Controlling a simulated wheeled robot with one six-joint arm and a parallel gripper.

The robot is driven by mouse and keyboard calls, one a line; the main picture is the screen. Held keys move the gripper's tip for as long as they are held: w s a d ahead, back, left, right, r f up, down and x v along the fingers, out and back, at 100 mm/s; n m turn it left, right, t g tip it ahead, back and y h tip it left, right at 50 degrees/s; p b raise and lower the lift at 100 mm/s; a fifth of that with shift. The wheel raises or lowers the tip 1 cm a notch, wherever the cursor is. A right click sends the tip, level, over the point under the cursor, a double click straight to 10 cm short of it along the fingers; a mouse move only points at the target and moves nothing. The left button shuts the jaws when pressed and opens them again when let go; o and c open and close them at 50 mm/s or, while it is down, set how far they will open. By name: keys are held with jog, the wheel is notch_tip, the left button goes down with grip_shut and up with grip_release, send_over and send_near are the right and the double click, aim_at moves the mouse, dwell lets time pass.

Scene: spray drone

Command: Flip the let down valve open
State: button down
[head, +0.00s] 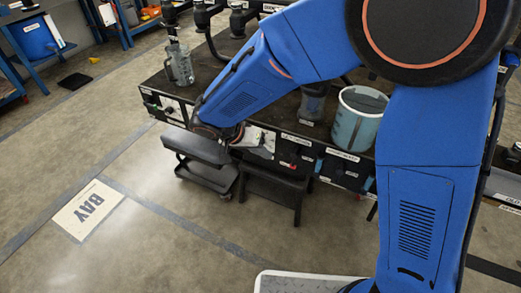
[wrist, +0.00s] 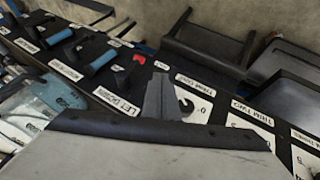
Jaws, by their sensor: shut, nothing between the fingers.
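My gripper (wrist: 160,97) is shut and empty, its closed fingers pointing at the valve panel in the wrist view. The label starting "LET" (wrist: 117,101) lies just left of the fingertips. In the head view a red-marked fitting (head: 286,164) shows on the bench front, right of my gripper (head: 238,135), which is small and partly hidden by my wrist.
Blue-grip handles (wrist: 103,60) stand left of the fingers. A white dial plate (wrist: 194,102) is just right. A dark low stool (head: 271,190) and a cart (head: 205,163) stand below the bench front. A jug (head: 180,64) and bucket (head: 357,125) are on top.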

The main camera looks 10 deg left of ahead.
aim_at(295, 158)
jog(key=w+d+f, duration=0.1)
jog(key=d+f, duration=0.3)
jog(key=d, duration=0.2)
jog(key=shift+d, duration=0.3)
